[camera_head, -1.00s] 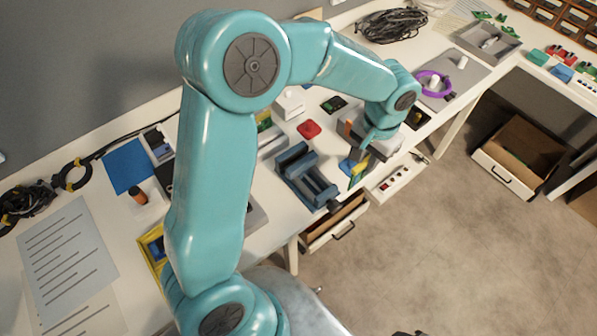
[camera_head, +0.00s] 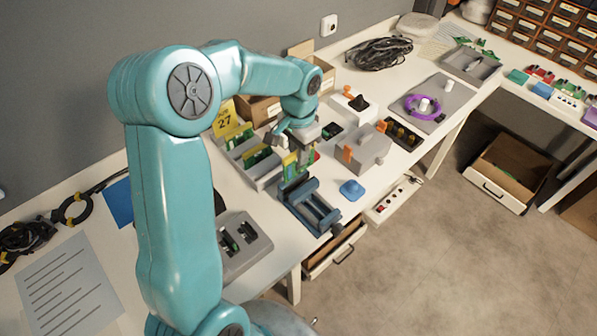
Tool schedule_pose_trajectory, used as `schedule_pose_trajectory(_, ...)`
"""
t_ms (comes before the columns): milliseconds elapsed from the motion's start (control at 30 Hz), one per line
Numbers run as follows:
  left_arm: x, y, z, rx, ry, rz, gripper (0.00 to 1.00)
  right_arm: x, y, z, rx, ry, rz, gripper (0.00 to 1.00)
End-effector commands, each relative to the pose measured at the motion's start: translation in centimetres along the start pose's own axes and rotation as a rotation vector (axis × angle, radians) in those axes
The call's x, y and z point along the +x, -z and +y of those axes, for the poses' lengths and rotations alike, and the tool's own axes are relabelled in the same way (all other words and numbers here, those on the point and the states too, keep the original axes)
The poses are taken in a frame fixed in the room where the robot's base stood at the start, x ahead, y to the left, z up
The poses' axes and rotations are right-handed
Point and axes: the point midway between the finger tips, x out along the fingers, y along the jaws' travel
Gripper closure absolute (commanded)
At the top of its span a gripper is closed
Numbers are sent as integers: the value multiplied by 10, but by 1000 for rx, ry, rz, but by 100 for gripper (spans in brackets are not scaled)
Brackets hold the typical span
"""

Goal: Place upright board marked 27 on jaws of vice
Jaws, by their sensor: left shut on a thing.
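My left gripper (camera_head: 292,143) is shut on a green and yellow board (camera_head: 290,166). The board hangs roughly upright below the fingers, just above or behind the back end of the blue-grey vice (camera_head: 312,208). I cannot tell whether it touches the jaws, and no number on it is readable. The vice stands near the front edge of the bench, its handle toward the front. A yellow card marked 27 (camera_head: 224,119) stands behind a grey rack, left of the gripper. My right gripper is not in view.
The grey rack (camera_head: 264,182) with green boards is left of the gripper. A grey block with orange parts (camera_head: 364,152) and a blue knob-topped piece (camera_head: 352,190) lie right of the vice. A drawer (camera_head: 336,250) stands open below. A grey slotted block (camera_head: 243,249) is front left.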

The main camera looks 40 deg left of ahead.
Motion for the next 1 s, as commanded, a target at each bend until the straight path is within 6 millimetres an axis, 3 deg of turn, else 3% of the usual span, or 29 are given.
schedule_pose_trajectory(100,22,-2,0,-1,-2,-3,100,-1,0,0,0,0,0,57)
schedule_pose_trajectory(267,36,-2,-1,0,0,-1,100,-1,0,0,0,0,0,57)
schedule_pose_trajectory(500,72,-3,-1,-1,0,-1,100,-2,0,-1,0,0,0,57)
schedule_pose_trajectory(933,80,-3,-1,-1,0,1,100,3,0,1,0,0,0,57)
schedule_pose_trajectory(967,78,-3,-1,-1,1,1,71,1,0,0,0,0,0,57)
schedule_pose_trajectory(1000,78,-3,-1,-1,0,1,58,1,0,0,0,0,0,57)
